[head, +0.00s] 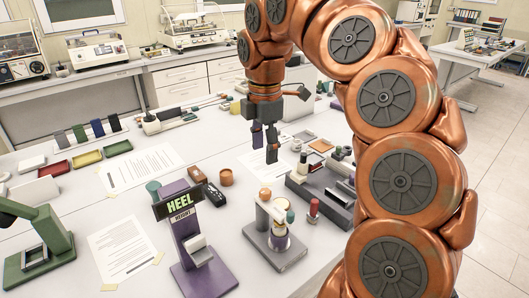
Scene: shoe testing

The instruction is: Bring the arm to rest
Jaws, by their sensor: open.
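My copper arm arches in from the right side of the head view and reaches over the white worktable (65,215). My gripper (265,149) points down above the middle of the table. Its dark fingers stand apart with a narrow gap and nothing shows between them. The fingertips appear above the table items, not clearly touching any of them. My arm hides part of the table's right side.
A purple stand with a HEEL sign (190,245) and a grey fixture (275,250) stand at the front. A dark grey block holder (320,200) is right of them. A green device (38,250) stands left. Papers (122,245) lie flat between. Machines line the back counter.

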